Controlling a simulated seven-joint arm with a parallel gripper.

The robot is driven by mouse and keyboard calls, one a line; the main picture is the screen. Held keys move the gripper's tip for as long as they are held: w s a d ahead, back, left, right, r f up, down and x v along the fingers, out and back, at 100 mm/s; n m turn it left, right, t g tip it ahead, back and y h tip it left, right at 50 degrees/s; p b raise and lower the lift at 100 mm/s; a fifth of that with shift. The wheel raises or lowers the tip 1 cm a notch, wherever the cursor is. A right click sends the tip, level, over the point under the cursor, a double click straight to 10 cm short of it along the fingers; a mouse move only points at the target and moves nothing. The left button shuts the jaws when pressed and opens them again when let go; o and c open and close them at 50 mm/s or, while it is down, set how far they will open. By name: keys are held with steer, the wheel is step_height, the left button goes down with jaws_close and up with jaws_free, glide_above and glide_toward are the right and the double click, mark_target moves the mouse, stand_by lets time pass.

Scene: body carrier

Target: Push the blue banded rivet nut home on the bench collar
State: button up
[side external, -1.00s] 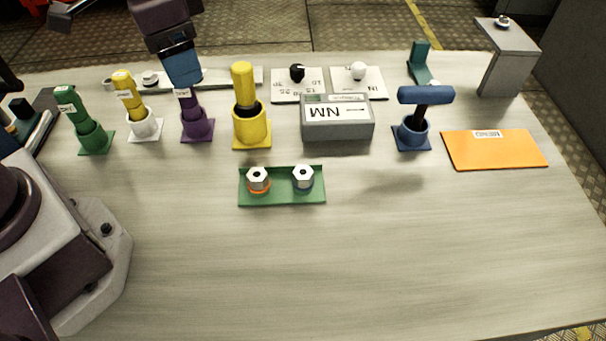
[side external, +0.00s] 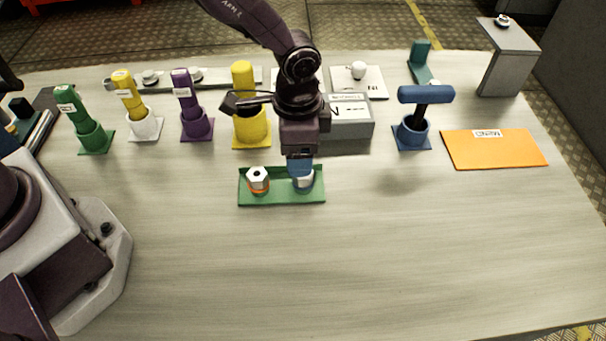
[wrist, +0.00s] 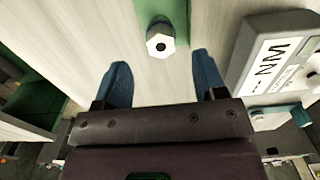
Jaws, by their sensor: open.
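In the side view, the right-hand hex nut (side external: 303,184), which had a bluish band earlier, sits in the green tray (side external: 283,199). My gripper (side external: 299,168) points down right over this nut, and its blue fingers hide the nut's top. The wrist view shows my gripper (wrist: 160,62) open, its two fingers apart and nothing between them. A silvery hex nut (wrist: 160,42) on a green strip lies just beyond the fingertips; its band does not show clearly. The orange-banded nut (side external: 258,178) sits at the tray's left. I cannot tell which part is the bench collar.
A grey box marked NM (side external: 347,130) stands close behind my gripper. A yellow holder (side external: 251,135) and a blue holder with a T-handled tool (side external: 412,137) flank it. An orange mat (side external: 494,151) lies at right, a grey stand (side external: 505,65) behind it. The front bench is clear.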

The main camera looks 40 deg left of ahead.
mark_target(303, 180)
steer(key=shift+w+d+f, duration=0.1)
steer(key=shift+f, duration=3.1)
steer(key=shift+c, duration=0.5)
steer(key=c, duration=0.9)
